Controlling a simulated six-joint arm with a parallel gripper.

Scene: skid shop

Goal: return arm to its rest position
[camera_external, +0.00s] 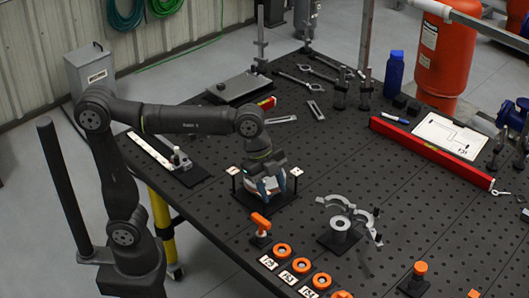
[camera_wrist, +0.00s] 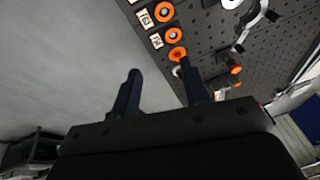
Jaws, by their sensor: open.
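My gripper (camera_external: 271,187) hangs at the end of my bent arm over the left part of the black perforated table (camera_external: 345,240). It is low, in front of or above a small black stand (camera_external: 240,190) with white tags on its posts; I cannot tell whether it touches the stand. In the wrist view my gripper (camera_wrist: 160,88) shows two dark fingers spread apart with nothing between them.
An orange-handled part (camera_external: 260,222) stands just in front of my gripper. Several orange rings (camera_external: 281,250) with tags line the front edge. A grey clamp-like fixture (camera_external: 340,228) stands to the right. A red level (camera_external: 430,152) lies farther right.

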